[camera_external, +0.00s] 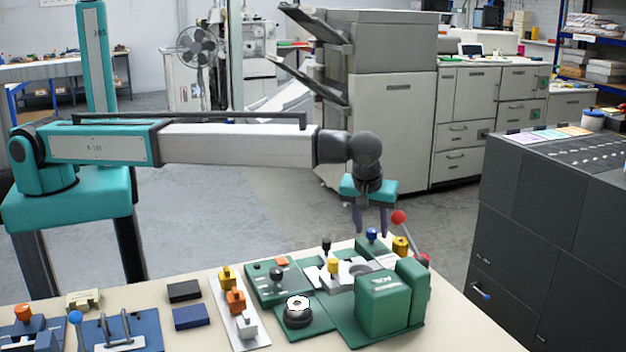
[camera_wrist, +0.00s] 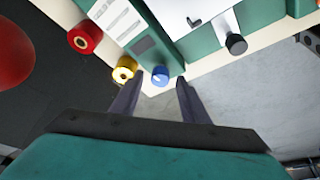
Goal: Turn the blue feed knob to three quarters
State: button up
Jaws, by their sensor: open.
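The blue feed knob (camera_external: 372,234) stands at the far edge of the green machine on the table, beside a yellow knob. In the wrist view the blue knob (camera_wrist: 160,75) shows just beyond my fingertips, roughly midway between them, with a pale mark on its face. My gripper (camera_external: 372,232) hangs from the arm pointing down, close to the blue knob. In the wrist view my gripper (camera_wrist: 158,82) is open, its two dark fingers apart with nothing between them. I cannot tell the knob's exact setting, or whether a finger touches it.
A yellow knob (camera_external: 400,246) sits right of the blue one; a red knob (camera_wrist: 85,37) is beyond it. A lever with a red ball (camera_external: 398,217) rises close to my gripper. A black knob (camera_external: 326,246) stands to the left. Green housings (camera_external: 384,303) stand in front.

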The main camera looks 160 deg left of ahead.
jog(key=shift+c, duration=0.3)
jog(key=c, duration=1)
jog(key=shift+d+f+m+b, duration=0.1)
jog(key=shift+m+b, duration=0.2)
